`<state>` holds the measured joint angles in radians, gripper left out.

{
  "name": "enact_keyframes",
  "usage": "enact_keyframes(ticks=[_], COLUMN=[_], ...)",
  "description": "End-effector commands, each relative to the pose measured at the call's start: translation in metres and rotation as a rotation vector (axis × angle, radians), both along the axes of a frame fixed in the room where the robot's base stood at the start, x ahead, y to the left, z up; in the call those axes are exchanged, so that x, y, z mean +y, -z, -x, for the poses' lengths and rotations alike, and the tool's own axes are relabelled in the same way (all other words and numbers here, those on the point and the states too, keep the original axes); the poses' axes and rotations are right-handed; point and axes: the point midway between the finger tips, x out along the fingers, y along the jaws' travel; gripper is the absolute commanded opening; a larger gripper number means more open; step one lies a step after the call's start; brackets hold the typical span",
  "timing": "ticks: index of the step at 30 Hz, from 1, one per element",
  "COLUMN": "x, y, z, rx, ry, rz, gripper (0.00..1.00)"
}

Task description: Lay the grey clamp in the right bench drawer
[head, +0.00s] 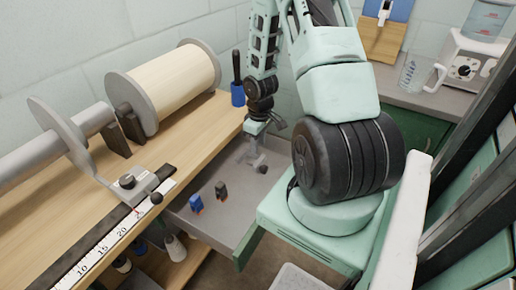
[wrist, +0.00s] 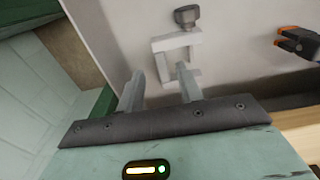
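The grey clamp (head: 254,159), a pale squarish frame with a dark knob, lies on the floor of the open grey bench drawer (head: 213,221). In the wrist view the clamp (wrist: 176,41) is just beyond my fingertips, with its knob pointing away. My gripper (head: 256,131) is above the clamp, pointing down into the drawer. Its two fingers (wrist: 160,76) are apart, with nothing visibly pinched between them. The right finger overlaps part of the clamp in the wrist view, so I cannot tell whether they touch.
A blue cup (head: 238,95) stands at the bench's back end.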

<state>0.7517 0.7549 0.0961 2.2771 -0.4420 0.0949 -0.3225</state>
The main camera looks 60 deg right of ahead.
Motion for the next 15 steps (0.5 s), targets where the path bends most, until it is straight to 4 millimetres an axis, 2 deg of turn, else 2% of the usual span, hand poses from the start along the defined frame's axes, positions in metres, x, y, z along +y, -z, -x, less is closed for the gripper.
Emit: enact_keyframes(ticks=[1,6,10,15], x=[-0.001,-0.001,-0.001,0.0], y=[-0.015,-0.05,-0.069,-0.08], z=[0.001,0.002,0.003,0.003], rx=[-0.003,-0.003,-0.001,0.001], ry=[0.003,0.004,0.003,0.001], rz=[0.003,0.003,0.002,0.0], gripper=[0.36,0.36,0.36,0.36])
